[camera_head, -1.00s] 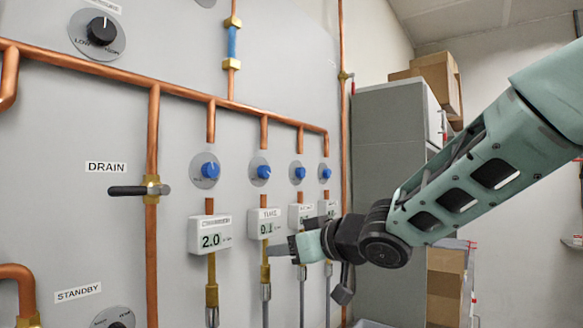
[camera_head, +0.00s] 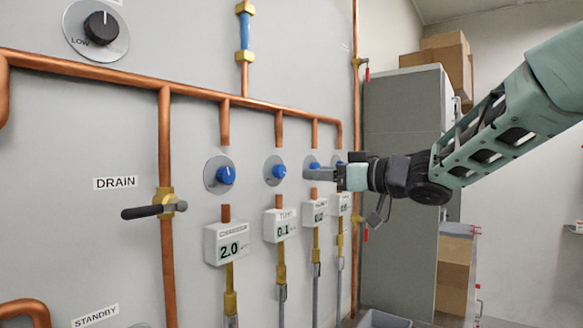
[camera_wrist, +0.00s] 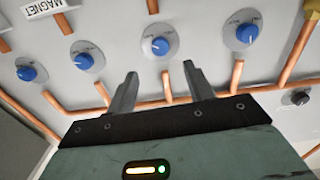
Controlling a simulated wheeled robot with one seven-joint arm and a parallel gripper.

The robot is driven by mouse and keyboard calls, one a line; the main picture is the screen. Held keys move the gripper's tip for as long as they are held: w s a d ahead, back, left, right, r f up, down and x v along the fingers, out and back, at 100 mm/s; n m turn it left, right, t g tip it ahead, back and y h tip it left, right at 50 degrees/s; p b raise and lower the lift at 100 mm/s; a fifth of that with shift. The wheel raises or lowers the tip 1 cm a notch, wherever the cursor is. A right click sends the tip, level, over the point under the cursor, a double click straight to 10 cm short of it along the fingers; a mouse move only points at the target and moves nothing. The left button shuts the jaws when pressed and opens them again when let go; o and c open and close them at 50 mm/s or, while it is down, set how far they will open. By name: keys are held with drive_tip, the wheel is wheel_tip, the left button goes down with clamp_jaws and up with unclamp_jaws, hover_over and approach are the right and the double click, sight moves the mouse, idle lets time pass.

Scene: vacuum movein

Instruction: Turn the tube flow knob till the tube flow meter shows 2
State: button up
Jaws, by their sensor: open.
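The tube flow knob (camera_head: 275,171) is blue on a round grey plate, second from the left in a row on the wall panel. It also shows in the wrist view (camera_wrist: 160,45), between and beyond my fingertips. The tube flow meter (camera_head: 280,226) below it reads 0.1. My gripper (camera_head: 308,174) is open and empty, pointing left at knob height. Its fingertips are just right of the tube knob with a small gap. In the head view it partly covers the two knobs farther right. The wrist view (camera_wrist: 158,80) is upside down and shows both fingers apart.
The chamber knob (camera_head: 220,174) and its meter (camera_head: 228,244), reading 2.0, are to the left. The magnet meter (camera_head: 315,213) is to the right. Copper pipes run above the knobs, and the drain lever (camera_head: 150,211) sticks out at left. A grey cabinet (camera_head: 403,190) stands behind my arm.

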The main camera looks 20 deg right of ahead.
sight(283, 171)
drive_tip(key=p+x, duration=0.1)
drive_tip(key=x, duration=0.7)
drive_tip(key=shift+w+a+p, duration=0.2)
drive_tip(key=shift+p, duration=0.15)
drive_tip(key=c, duration=1)
